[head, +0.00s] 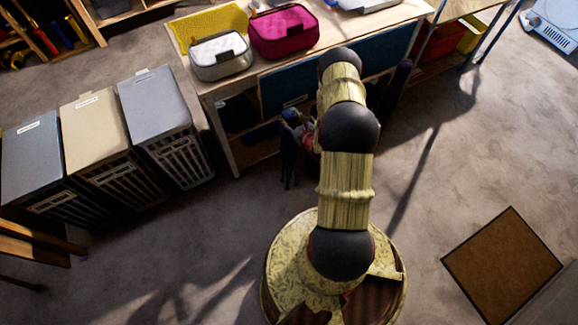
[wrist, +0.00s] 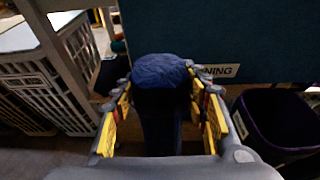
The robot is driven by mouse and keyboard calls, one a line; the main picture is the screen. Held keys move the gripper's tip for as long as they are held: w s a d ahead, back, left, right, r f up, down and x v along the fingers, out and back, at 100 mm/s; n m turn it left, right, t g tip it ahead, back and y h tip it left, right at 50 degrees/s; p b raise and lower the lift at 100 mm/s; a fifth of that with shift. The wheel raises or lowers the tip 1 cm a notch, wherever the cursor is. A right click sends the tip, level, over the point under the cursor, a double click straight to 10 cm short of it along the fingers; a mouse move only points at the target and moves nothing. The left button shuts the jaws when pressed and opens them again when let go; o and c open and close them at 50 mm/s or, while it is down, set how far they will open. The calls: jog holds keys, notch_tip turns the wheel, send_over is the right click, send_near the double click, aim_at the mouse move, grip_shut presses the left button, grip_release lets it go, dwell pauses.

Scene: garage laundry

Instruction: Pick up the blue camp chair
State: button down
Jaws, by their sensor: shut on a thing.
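The blue camp chair (wrist: 162,70) is a folded, upright bundle with a rounded blue top and a dark, shadowed body below. My gripper (wrist: 161,95) is shut on it, with a yellow-padded finger on each side of the bundle in the wrist view. In the head view a small part of the blue camp chair (head: 291,114) shows left of my arm, in front of the workbench.
Three lidded hampers (head: 155,100) stand left of the workbench (head: 222,130). A white case (head: 220,58) and a magenta case (head: 284,30) sit on the bench. A dark purple-rimmed bin (wrist: 280,120) stands close on the right in the wrist view. Floor near the brown mat (head: 503,265) is clear.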

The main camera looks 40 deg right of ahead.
jog(key=shift+w+d+r, duration=0.1)
jog(key=shift+r, duration=0.05)
jog(key=shift+r, duration=0.15)
